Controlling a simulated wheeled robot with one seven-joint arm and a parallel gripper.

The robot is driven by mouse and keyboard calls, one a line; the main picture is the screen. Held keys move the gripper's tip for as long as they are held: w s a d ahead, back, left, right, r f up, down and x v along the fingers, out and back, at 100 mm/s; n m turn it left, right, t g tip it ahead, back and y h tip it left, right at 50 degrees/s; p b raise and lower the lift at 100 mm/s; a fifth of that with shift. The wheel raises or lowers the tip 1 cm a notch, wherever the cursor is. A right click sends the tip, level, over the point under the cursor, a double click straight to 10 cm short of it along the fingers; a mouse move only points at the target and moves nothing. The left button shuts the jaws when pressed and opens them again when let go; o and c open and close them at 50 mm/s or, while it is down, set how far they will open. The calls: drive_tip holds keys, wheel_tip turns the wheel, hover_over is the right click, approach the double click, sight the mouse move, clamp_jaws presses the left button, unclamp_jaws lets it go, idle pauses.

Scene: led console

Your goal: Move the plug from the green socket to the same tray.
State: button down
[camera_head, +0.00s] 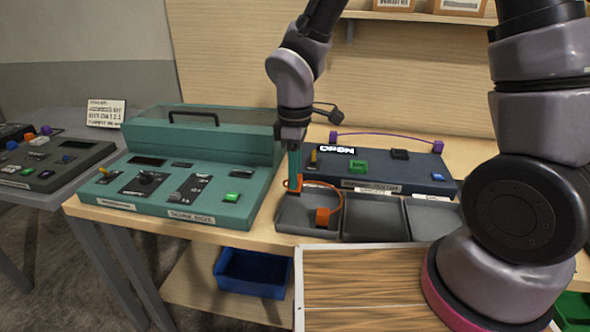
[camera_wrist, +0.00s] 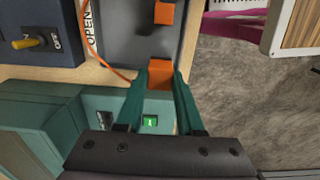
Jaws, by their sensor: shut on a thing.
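My gripper (camera_head: 294,188) is shut on an orange plug (camera_wrist: 159,75), at the left end of the grey tray (camera_head: 340,229). I cannot tell whether the held plug touches the tray. A second orange plug (camera_head: 322,217) lies in the tray's left compartment and also shows in the wrist view (camera_wrist: 164,14). A thin orange cable (camera_head: 341,200) loops between the two plugs. The green socket (camera_head: 358,167) on the dark blue console (camera_head: 416,181) shows no plug in it. My fingers partly hide the held plug in the head view.
The teal console (camera_head: 150,205) with a raised back stands close left of my gripper. A purple cable (camera_head: 385,137) arches between purple plugs at the blue console's back. The tray's middle compartment (camera_head: 372,219) looks empty. A blue bin (camera_head: 250,272) sits on the shelf below.

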drive_tip(key=shift+f, duration=4.45)
idle(1.5)
unclamp_jaws()
idle(0.5)
drive_tip(key=shift+r, duration=3.5)
